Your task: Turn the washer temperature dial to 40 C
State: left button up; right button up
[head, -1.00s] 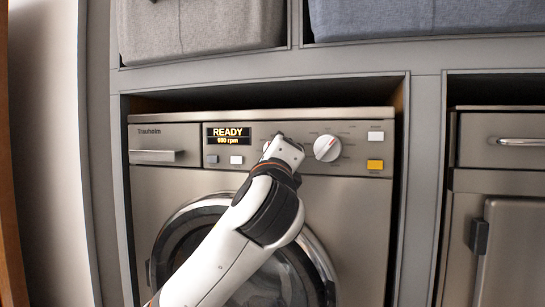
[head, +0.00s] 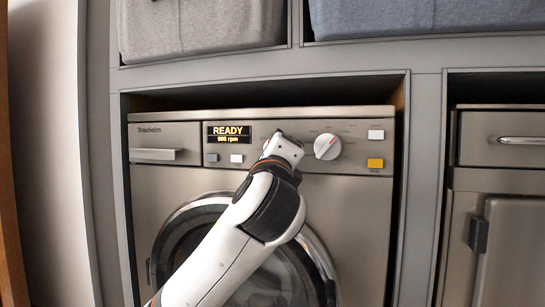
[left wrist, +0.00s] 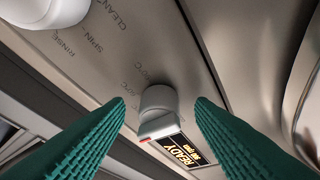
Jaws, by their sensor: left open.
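The washer (head: 345,215) stands in a grey bench bay. Its temperature dial (left wrist: 158,103) shows in the left wrist view as a pale round knob with a grip bar and a red mark at the bar's end. Small °C labels are printed beside it, too blurred to read surely. My left gripper (left wrist: 160,101) is open, its green ribbed fingers on either side of the dial with a visible gap at each side. In the head view the left gripper (head: 283,146) covers the dial. My right gripper is not in view.
A second white dial (head: 327,146) with a red mark sits to the right. The display (head: 229,134) reads READY, 900 rpm. White buttons and a yellow button (head: 375,163) are on the panel. The round door (head: 290,270) is below, partly behind my arm.

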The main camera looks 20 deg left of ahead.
pick_arm(q)
jog(key=b+v, duration=0.4)
jog(key=v, duration=0.8)
